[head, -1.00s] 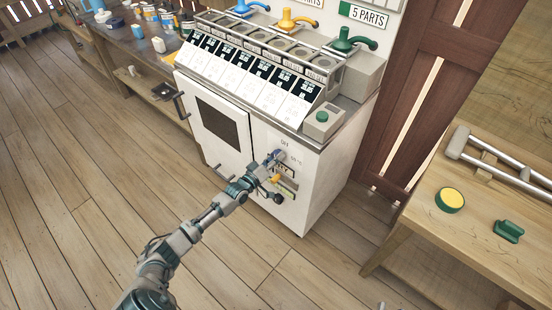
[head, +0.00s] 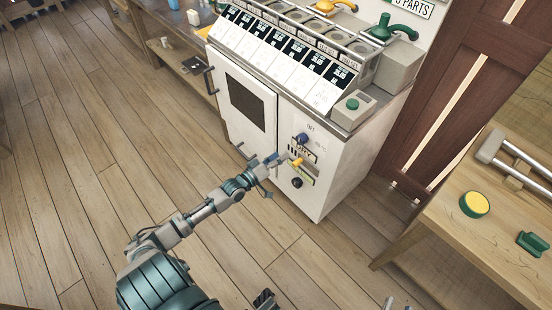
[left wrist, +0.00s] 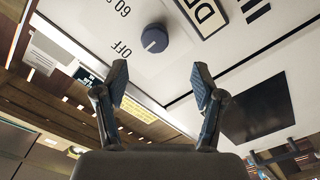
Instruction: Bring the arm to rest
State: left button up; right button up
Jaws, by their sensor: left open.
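My left arm reaches in from the lower left in the head view. Its gripper (head: 268,166) is in front of the white machine's (head: 345,165) control panel, just left of the yellow handle (head: 297,162). In the left wrist view the gripper (left wrist: 160,86) has its two fingers spread with nothing between them. A blue-grey dial (left wrist: 154,38) marked OFF shows beyond the fingertips, apart from them. The dial also shows uncovered in the head view (head: 302,138). Only dark and grey tips, perhaps of my right gripper, show at the bottom edge; its jaws cannot be judged.
A black knob (head: 297,183) sits below the yellow handle. A green button box (head: 352,106) stands on the machine's corner. At right, a wooden table (head: 445,225) holds a yellow-topped round button (head: 474,205) and a green piece (head: 532,244). Floor (head: 70,170) is open at left.

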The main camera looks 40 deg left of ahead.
pick_arm(q)
jog(key=shift+s+a, duration=0.1)
jog(key=shift+s, duration=0.7)
